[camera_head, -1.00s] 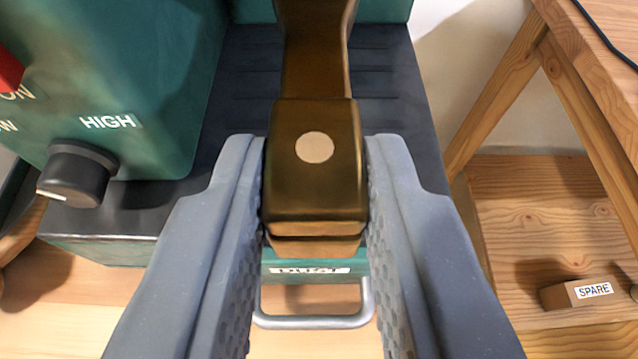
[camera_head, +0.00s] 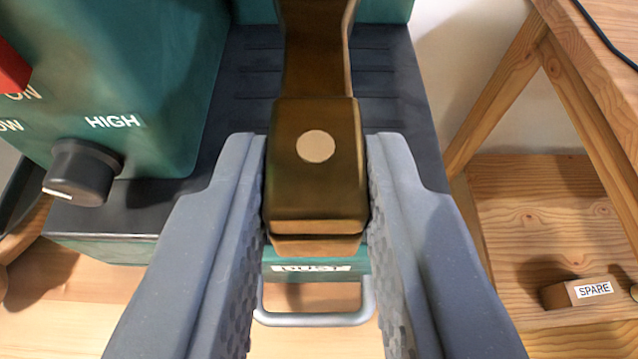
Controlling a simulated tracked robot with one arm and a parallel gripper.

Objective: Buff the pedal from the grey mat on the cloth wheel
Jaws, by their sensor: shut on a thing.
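A brown, brass-like pedal (camera_head: 316,180) with a pale round spot on its block end is between the two grey fingers of my gripper (camera_head: 316,205). My gripper is shut on this block end. The pedal's narrower shank runs away from me towards the top edge of the picture, where its far end is cut off. The pedal is over the dark ribbed bed of a green machine (camera_head: 170,90); I cannot tell whether it touches the bed. The cloth wheel and the grey mat are not in view.
A black knob (camera_head: 82,172) near the label HIGH and a red switch (camera_head: 12,70) are on the machine at left. A drawer (camera_head: 312,268) marked DUST with a metal handle is below. A wooden stand at right holds a block (camera_head: 580,292) labelled SPARE.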

